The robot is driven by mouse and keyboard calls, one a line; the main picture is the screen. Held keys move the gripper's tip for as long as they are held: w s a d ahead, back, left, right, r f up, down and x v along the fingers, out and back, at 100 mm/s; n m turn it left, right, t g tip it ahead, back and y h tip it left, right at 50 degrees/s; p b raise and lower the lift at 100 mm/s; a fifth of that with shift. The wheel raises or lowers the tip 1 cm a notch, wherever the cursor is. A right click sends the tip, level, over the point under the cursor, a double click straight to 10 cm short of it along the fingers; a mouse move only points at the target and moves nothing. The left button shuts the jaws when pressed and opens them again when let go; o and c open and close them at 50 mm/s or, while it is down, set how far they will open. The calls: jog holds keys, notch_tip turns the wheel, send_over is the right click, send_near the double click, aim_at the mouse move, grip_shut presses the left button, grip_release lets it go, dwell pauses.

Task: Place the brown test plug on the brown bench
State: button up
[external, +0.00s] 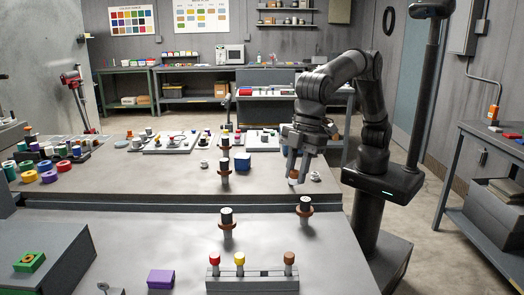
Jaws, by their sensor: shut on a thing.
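My gripper (293,178) points down above the right part of the middle grey bench (180,180). A plug with a brown top (290,258) stands upright at the right end of a grey rack (252,281) on the front bench (320,245), apart from my gripper.
A blue block (243,162) lies left of my gripper. A purple block (161,279) is at the front. Coloured rings (48,177) crowd the left. The front bench's middle has free room.

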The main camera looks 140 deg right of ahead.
jog(key=a, duration=0.5)
send_over(333, 283)
jog(key=s, duration=0.1)
notch_tip(333, 283, down, 18)
jog(key=shift+r, duration=0.25)
jog(key=shift+f, duration=1.95)
jog(key=shift+f, duration=0.15)
jog(key=o, duration=1)
jog(key=shift+c, duration=0.2)
